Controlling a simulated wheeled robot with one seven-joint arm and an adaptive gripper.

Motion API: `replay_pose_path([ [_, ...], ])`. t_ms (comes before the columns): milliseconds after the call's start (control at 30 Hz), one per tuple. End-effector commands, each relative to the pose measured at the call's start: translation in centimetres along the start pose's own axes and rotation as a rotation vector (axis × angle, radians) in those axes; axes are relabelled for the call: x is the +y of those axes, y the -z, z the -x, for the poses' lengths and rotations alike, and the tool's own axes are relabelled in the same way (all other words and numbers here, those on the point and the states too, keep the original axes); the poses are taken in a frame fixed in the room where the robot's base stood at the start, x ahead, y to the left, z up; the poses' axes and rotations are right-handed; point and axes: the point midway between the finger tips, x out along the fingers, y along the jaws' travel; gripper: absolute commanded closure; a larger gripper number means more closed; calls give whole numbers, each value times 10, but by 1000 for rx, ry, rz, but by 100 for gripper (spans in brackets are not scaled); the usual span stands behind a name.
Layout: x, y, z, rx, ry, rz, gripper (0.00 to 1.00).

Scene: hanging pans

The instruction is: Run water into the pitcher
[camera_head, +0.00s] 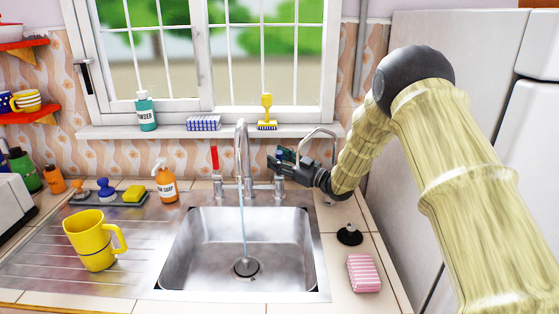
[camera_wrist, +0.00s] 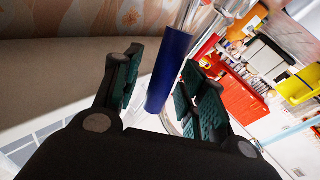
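The yellow pitcher (camera_head: 92,240) stands on the ribbed drainboard left of the sink, its handle to the right. A thin water stream (camera_head: 243,225) falls from the tap spout (camera_head: 242,140) into the sink (camera_head: 205,270), apart from the pitcher. The red tap handle (camera_head: 214,158) points up at the left of the tap. My gripper (camera_head: 281,160) is at the tap's right side. In the wrist view, the blue tap handle (camera_wrist: 168,70) lies between its open fingers (camera_wrist: 165,85). There is a gap at the left finger; contact on the right is unclear.
A black plug (camera_head: 350,234) and a pink striped sponge (camera_head: 363,272) lie right of the sink. The sink basin holds no objects.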

Motion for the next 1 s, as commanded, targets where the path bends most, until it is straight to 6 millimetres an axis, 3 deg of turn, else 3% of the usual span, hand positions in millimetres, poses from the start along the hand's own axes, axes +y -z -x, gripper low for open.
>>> replay_pose_path([
  [367, 1, 0, 12, 0, -1, 0, 58],
  [800, 1, -1, 88, -2, -2, -2, 58],
  [1000, 1, 0, 112, -1, -2, -1, 58],
])
